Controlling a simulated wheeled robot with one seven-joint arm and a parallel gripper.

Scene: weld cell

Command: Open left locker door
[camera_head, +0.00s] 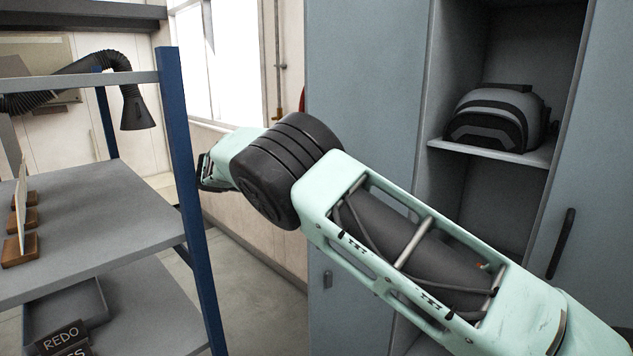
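The grey-blue locker stands at the right, with an open compartment showing. A flat panel (365,85) stands at the left of the opening and looks like the left locker door, swung open. My gripper (205,172) is at the far end of my pale green arm, left of the panel and near the shelf's blue post. My wrist hides most of it, so its fingers are unclear.
A backpack (497,117) rests on the locker's inner shelf (490,153). A grey shelf rack (95,235) with a blue post (185,180) stands close on the left. A black hose (130,75) hangs behind it. Bare floor (250,290) lies between rack and locker.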

